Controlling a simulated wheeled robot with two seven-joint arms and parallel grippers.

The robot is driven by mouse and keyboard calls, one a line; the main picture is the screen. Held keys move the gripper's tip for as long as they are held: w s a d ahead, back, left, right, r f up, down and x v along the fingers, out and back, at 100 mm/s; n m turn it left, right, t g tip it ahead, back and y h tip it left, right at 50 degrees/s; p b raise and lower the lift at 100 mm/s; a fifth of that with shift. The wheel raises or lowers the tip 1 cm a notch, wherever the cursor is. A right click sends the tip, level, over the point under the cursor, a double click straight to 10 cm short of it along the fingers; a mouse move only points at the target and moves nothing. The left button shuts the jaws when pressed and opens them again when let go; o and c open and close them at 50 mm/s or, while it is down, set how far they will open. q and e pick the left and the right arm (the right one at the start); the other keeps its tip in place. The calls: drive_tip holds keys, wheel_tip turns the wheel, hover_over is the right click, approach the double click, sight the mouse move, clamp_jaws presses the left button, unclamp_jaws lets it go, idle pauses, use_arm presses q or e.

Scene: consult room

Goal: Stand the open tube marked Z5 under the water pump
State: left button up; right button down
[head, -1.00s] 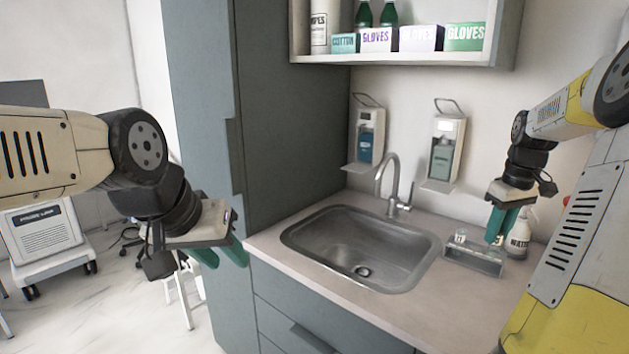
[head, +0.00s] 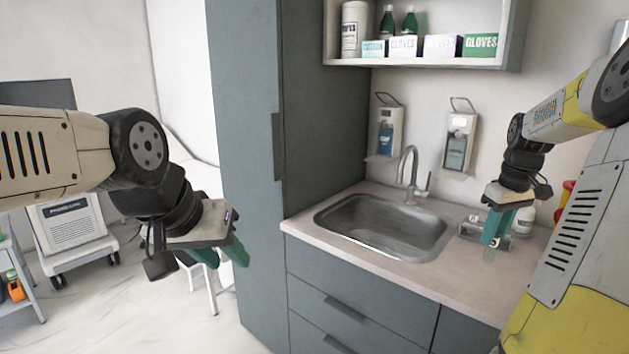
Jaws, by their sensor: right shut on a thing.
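My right gripper (head: 492,240) is over the counter at the right, its green fingers pointing down. It is shut on a small clear tube (head: 489,255), whose lower end shows faintly below the fingertips. The marking on the tube cannot be read. The white water pump bottle (head: 523,220) stands on the counter behind this gripper, mostly hidden by it. A clear rack (head: 470,231) with small tubes stands beside the bottle, partly covered by the gripper. My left gripper (head: 222,255) is at the left in front of the tall cabinet, open and empty.
The steel sink (head: 385,228) with its tap (head: 409,172) lies left of the rack. The counter's front strip (head: 460,283) is clear. Two wall dispensers hang above. A shelf with glove boxes (head: 443,46) is higher up. A trolley (head: 15,285) stands at far left.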

drive_tip(key=w+a+f+m, duration=0.1)
drive_tip(key=w+a+f, duration=0.1)
drive_tip(key=a+f, duration=0.5)
drive_tip(key=w+a+f+m, duration=0.2)
drive_tip(key=a+f, duration=0.5)
drive_tip(key=a, duration=1.2)
drive_tip(key=shift+w+a+f, duration=0.25)
drive_tip(key=shift+w+f, duration=0.05)
drive_tip(key=shift+w, duration=0.4)
